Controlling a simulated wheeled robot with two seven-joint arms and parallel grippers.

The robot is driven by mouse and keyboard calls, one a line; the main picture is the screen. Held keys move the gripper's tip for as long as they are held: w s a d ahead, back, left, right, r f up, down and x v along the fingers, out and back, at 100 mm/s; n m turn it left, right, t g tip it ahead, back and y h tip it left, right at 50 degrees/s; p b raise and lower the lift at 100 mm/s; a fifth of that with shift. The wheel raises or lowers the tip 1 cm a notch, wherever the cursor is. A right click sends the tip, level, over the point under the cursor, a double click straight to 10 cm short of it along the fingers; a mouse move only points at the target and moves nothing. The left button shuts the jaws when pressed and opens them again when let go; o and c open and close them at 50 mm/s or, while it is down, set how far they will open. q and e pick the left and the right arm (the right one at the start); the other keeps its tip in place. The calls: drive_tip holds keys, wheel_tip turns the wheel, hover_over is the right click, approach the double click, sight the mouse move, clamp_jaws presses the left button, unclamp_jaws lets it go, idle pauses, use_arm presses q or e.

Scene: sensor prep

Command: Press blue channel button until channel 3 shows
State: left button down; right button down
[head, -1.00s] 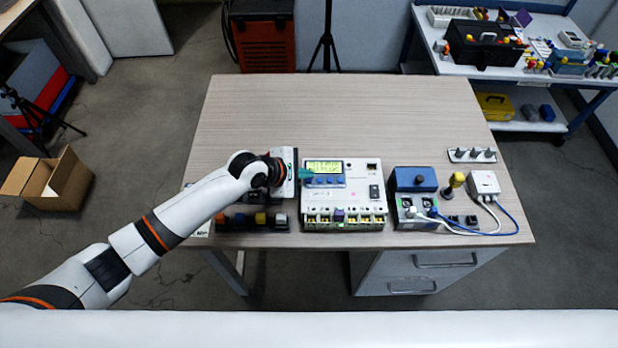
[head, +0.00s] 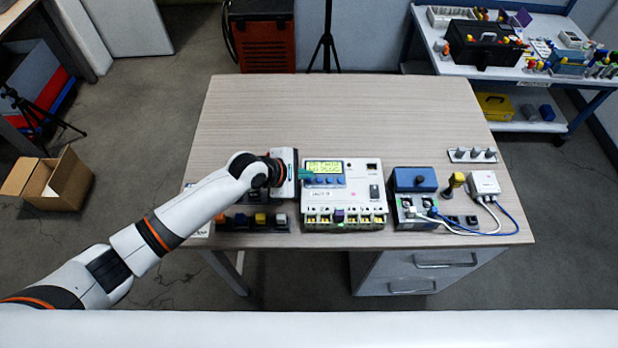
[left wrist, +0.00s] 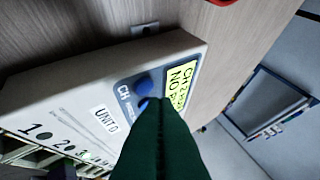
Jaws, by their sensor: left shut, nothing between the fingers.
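The white device (head: 370,195) stands on the table with a yellow-green display (head: 323,167) and a row of blue buttons (head: 322,180) below it. In the left wrist view the display (left wrist: 181,84) is partly hidden; its visible text seems to begin "CH 2" and "NO". A blue button (left wrist: 143,86) near the "CH" label shows beside my fingers; another is partly covered by them. My left gripper (head: 308,174) is shut and empty, its green fingertips (left wrist: 160,104) over the button area. I cannot tell whether they touch a button. My right gripper is out of view.
A row of coloured parts (head: 252,223) lies left of the device. A blue-topped box (head: 414,180), a yellow-topped knob (head: 457,179) and a white cabled box (head: 484,183) stand to its right. The table's back half (head: 340,115) is clear.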

use_arm(q)
drive_tip(key=shift+f, duration=0.35)
drive_tip(key=shift+f, duration=0.4)
idle(0.7)
drive_tip(key=shift+r, duration=0.1)
drive_tip(key=shift+r+p, duration=0.75)
drive_tip(key=shift+p, duration=0.35)
wheel_tip(320, 180, up, 5)
drive_tip(key=p, duration=0.6)
drive_tip(key=shift+r, duration=0.1)
